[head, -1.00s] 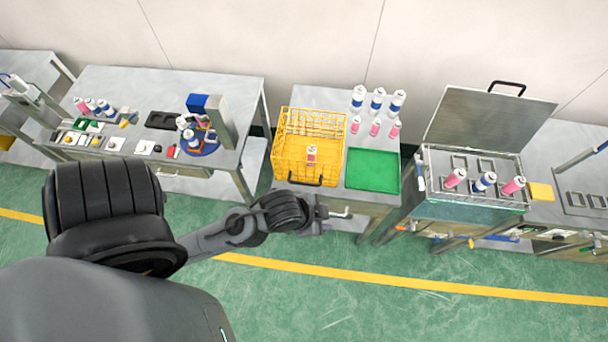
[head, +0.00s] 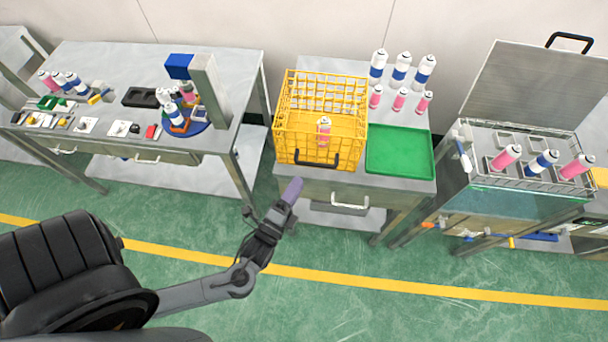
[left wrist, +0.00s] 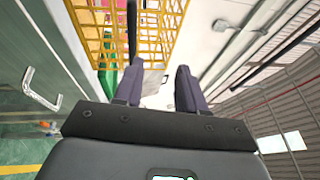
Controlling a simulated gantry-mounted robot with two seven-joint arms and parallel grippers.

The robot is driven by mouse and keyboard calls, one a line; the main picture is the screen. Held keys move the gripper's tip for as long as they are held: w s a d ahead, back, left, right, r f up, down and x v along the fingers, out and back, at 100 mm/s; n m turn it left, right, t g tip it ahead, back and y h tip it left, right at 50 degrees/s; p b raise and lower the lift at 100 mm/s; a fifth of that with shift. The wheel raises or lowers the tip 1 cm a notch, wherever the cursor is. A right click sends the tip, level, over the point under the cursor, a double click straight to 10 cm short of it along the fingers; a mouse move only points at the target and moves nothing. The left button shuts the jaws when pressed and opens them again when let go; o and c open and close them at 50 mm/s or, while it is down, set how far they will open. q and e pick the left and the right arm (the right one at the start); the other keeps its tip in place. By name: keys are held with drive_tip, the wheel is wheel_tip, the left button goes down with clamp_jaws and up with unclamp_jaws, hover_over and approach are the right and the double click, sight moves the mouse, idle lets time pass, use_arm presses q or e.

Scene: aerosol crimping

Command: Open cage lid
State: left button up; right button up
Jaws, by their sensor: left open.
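The yellow wire cage (head: 341,92) stands on the middle table with a can (head: 324,130) with a pink band inside. A black handle (head: 316,162) sits low at its front edge. The cage (left wrist: 170,25) and handle (left wrist: 131,25) also show at the top of the left wrist view. The lid's wires blend with the walls, so I cannot tell its angle. My left gripper (head: 291,191) is below and in front of the handle in the head view, apart from it. In the left wrist view, its two fingers (left wrist: 157,88) are apart with nothing between them.
A green tray (head: 400,152) lies right of the cage, with several cans (head: 400,72) behind it. A drawer handle (head: 350,203) juts from the table front. A tank with a raised metal lid (head: 530,85) stands at right. Green floor (head: 330,245) in front is clear.

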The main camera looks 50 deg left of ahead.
sight(316, 164)
use_arm(q)
drive_tip(key=shift+w+a+f+b, duration=0.4)
drive_tip(key=shift+w+f+b, duration=0.1)
drive_tip(key=shift+w, duration=1.25)
drive_tip(key=shift+w+a+f+b, duration=0.45)
drive_tip(key=shift+w+b, duration=0.1)
drive_tip(key=shift+w, duration=1.25)
drive_tip(key=shift+w+a+f+b, duration=0.4)
drive_tip(key=shift+w+b, duration=0.1)
drive_tip(key=shift+w, duration=1.25)
use_arm(e)
drive_tip(key=shift+f, duration=2.35)
use_arm(q)
drive_tip(key=shift+c, duration=0.4)
clamp_jaws()
use_arm(e)
drive_tip(key=shift+d, duration=0.1)
